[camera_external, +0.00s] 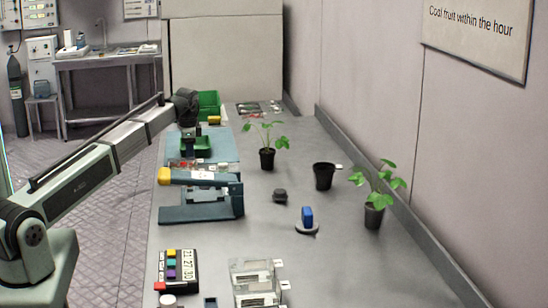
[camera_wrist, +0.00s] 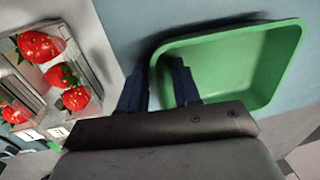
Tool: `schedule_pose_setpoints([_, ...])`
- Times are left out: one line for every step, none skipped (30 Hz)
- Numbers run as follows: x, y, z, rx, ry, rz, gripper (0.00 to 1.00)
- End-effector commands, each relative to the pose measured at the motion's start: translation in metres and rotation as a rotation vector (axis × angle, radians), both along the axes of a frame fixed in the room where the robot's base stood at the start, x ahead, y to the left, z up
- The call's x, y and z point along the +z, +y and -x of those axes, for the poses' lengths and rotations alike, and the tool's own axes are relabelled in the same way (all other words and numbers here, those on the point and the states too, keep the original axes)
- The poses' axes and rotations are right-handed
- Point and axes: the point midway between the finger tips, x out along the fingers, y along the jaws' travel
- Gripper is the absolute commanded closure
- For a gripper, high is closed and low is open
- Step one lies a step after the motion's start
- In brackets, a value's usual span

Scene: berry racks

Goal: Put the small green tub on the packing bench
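The small green tub (camera_external: 203,143) is at the far left of the grey bench, over a light blue surface. In the wrist view the tub (camera_wrist: 262,62) is empty and fills the upper right. My gripper (camera_external: 189,133) is at the tub's left side. In the wrist view its dark fingers (camera_wrist: 159,90) straddle the tub's near left rim, one inside and one outside. A gap shows between them, but I cannot tell whether they press on the wall. Whether the tub rests or is slightly raised is unclear. The grey bench (camera_external: 335,265) runs along the wall.
Clear punnets of strawberries (camera_wrist: 62,72) lie left of my fingers. A larger green crate (camera_external: 209,100) is behind. A blue-grey stand with a yellow end (camera_external: 200,213) is nearer.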

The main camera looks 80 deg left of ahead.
Motion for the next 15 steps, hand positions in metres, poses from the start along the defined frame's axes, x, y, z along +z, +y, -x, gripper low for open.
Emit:
schedule_pose_setpoints([0.000, 0.000, 0.000, 0.000, 0.000, 0.000, 0.68])
schedule_pose_setpoints([0.000, 0.000, 0.000, 0.000, 0.000, 0.000, 0.68])
schedule_pose_setpoints([0.001, 0.000, 0.000, 0.000, 0.000, 0.000, 0.68])
schedule_pose_setpoints([0.002, 0.000, 0.000, 0.000, 0.000, 0.000, 0.68])
schedule_pose_setpoints([0.003, 0.000, 0.000, 0.000, 0.000, 0.000, 0.68])
schedule_pose_setpoints([0.005, 0.000, 0.000, 0.000, 0.000, 0.000, 0.68])
schedule_pose_setpoints([0.007, 0.000, 0.000, 0.000, 0.000, 0.000, 0.68])
schedule_pose_setpoints([0.010, -0.001, 0.000, 0.000, 0.000, 0.000, 0.68])
schedule_pose_setpoints([0.014, -0.001, 0.000, 0.000, 0.000, 0.000, 0.68])
schedule_pose_setpoints([0.018, -0.002, 0.000, 0.000, 0.000, 0.000, 0.68])
schedule_pose_setpoints([0.023, -0.002, 0.000, 0.000, -0.001, -0.001, 0.68])
schedule_pose_setpoints([0.029, -0.003, 0.000, 0.000, -0.001, -0.002, 0.68])
schedule_pose_setpoints([0.035, -0.003, 0.000, 0.000, -0.001, -0.002, 0.68])
schedule_pose_setpoints([0.040, -0.004, 0.000, 0.000, -0.001, -0.001, 0.68])
schedule_pose_setpoints([0.047, -0.005, 0.000, 0.000, -0.001, -0.002, 0.68])
